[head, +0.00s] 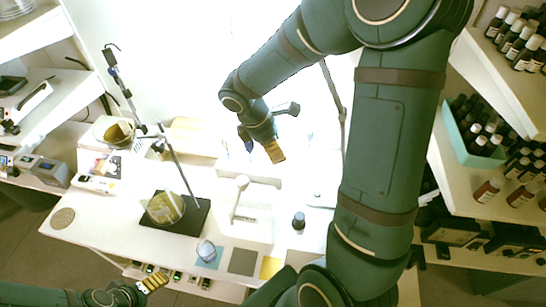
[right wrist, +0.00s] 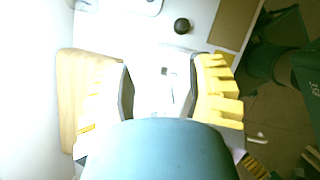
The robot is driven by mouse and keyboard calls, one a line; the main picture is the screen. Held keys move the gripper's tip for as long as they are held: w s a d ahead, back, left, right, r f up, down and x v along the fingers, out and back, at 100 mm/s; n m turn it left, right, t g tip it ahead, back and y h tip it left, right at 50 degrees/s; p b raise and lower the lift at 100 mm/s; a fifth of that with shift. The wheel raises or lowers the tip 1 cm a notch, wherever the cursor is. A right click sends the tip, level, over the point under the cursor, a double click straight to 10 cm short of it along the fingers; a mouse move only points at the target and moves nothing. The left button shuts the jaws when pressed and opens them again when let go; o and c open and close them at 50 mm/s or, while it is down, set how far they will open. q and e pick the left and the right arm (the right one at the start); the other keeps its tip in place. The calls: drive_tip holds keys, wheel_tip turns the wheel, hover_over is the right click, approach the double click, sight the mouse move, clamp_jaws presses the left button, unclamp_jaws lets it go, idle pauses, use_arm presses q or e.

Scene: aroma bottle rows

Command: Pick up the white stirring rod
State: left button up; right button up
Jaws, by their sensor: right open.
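I cannot clearly make out a separate stirring rod. A thin white upright piece with a round top (head: 239,195) stands on a pale base at the middle of the white table (head: 130,222), and I cannot tell whether it is the rod. My right gripper (head: 275,152) hangs above the back of the table, up and right of that piece.
A black stand (head: 190,215) with a glass vessel (head: 165,207) is left of centre. A dark-capped bottle (head: 298,221) stands at the right; a glass jar (head: 206,251) is in front. Bottle shelves (head: 490,165) border the right. A wooden board (right wrist: 75,85) lies beside the right fingers.

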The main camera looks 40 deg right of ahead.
drive_tip(key=shift+c, duration=0.3)
clamp_jaws()
wheel_tip(320, 180, up, 10)
drive_tip(key=shift+p, duration=0.6)
drive_tip(key=shift+s, duration=0.1)
